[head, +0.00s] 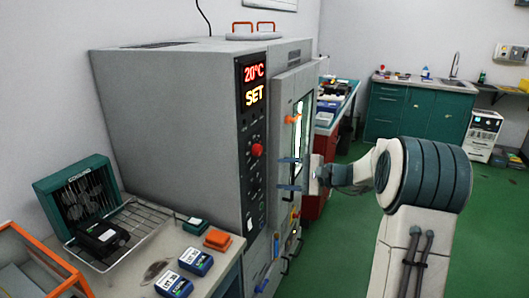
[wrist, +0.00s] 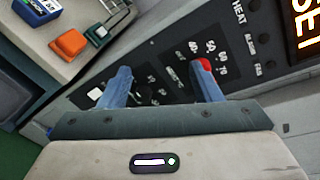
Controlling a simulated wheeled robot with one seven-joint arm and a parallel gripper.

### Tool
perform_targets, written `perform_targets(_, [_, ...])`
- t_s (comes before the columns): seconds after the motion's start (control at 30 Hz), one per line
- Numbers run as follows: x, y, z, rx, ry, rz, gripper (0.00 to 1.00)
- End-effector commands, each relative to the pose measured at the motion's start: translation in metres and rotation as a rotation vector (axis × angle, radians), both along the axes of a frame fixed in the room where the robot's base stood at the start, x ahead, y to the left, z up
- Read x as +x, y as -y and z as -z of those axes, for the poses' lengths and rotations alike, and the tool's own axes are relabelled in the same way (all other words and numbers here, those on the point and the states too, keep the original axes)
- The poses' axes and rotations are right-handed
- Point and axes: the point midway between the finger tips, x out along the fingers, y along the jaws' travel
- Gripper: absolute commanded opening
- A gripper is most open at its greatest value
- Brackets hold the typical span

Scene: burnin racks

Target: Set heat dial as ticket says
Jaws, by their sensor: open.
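A grey chamber (head: 180,110) fills the left middle of the head view. Its dark control strip has a lit display (head: 254,83) reading 20°C and SET. A red knob (head: 257,150) sits below the display. In the wrist view a red knob (wrist: 205,64) lies beside printed numbers, partly hidden by the right finger; its pointer setting cannot be read. My gripper (head: 289,173) is open and empty in front of the chamber, right of the strip. Its blue fingers (wrist: 162,70) are spread over the panel in the wrist view. I cannot make out a ticket.
An orange block (head: 217,240), blue boxes (head: 196,261) and a wire rack (head: 130,225) are on the bench at left. A teal fan unit (head: 75,195) stands behind the rack. Orange-handled chamber doors (head: 300,105) are close to my gripper. Green floor (head: 345,220) is open beyond.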

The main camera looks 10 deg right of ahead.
Motion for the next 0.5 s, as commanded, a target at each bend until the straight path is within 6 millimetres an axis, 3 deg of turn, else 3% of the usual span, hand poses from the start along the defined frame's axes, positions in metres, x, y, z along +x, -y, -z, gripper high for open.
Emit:
perform_targets(0.1, [0.025,0.037,-0.001,0.119,0.036,0.09,0.58])
perform_targets(0.23, [0.038,0.061,-0.003,0.184,0.062,0.145,0.58])
perform_targets(0.37, [0.043,0.066,-0.004,0.2,0.07,0.163,0.58])
perform_targets(0.5, [0.056,0.055,-0.005,0.2,0.07,0.164,0.58])
